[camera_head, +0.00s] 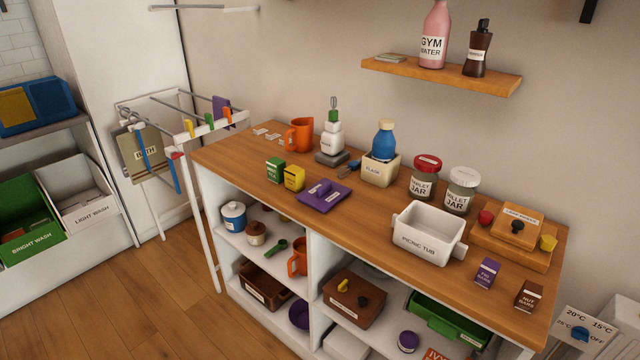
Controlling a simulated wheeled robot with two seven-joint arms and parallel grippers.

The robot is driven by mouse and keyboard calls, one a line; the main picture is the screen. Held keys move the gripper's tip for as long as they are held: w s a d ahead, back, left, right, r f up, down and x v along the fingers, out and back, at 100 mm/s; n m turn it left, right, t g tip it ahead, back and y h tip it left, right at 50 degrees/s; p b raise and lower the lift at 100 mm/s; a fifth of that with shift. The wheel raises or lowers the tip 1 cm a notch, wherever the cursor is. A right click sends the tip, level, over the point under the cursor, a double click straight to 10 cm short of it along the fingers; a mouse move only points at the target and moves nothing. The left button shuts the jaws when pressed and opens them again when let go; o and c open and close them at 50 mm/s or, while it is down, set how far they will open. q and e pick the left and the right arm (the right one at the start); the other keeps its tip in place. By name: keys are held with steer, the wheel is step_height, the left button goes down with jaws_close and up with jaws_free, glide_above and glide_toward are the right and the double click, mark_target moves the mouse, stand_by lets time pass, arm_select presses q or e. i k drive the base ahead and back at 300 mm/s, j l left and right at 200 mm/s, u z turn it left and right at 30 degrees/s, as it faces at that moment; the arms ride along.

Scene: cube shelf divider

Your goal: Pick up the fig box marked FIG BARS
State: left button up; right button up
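The fig box (487,273) is a small purple box with a white FIG BARS label. It stands upright on the wooden counter top (380,220) near the front edge at the right. The white picnic tub (428,232) is to its left, and a brown box marked NUT BARS (528,296) is to its right, apart from it. Nothing covers the fig box. Neither of my grippers shows in the head view.
A wooden box with knobs (511,234) sits behind the fig box. Open shelves (312,262) lie below. A wall shelf (440,76) hangs above.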

mark_target(489, 269)
steer(key=z, duration=1.25)
